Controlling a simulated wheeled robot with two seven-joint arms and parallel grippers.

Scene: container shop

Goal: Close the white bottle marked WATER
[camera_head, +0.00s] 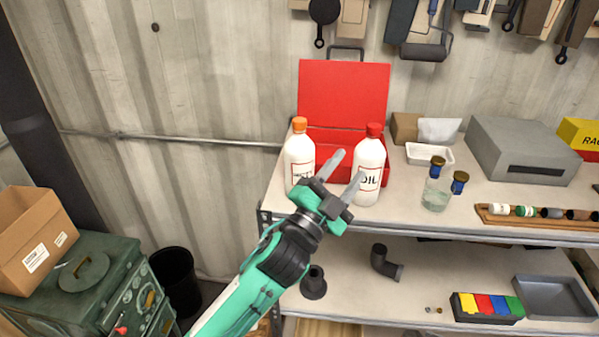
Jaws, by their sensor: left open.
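A white bottle (300,158) with an orange cap (299,124) stands upright on the left of the upper shelf. Its label is partly hidden by my left gripper, so I cannot read it fully. The cap sits on its top; how tight it is cannot be told. One finger overlaps the OIL bottle in the picture. My right gripper is not in view.
An open red toolbox (343,95) stands behind the bottles. To the right are a white tray (429,153), a glass jar (435,195) and a grey box (522,150). Tools hang on the wall above. A carton (35,240) sits on a green cabinet at left.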

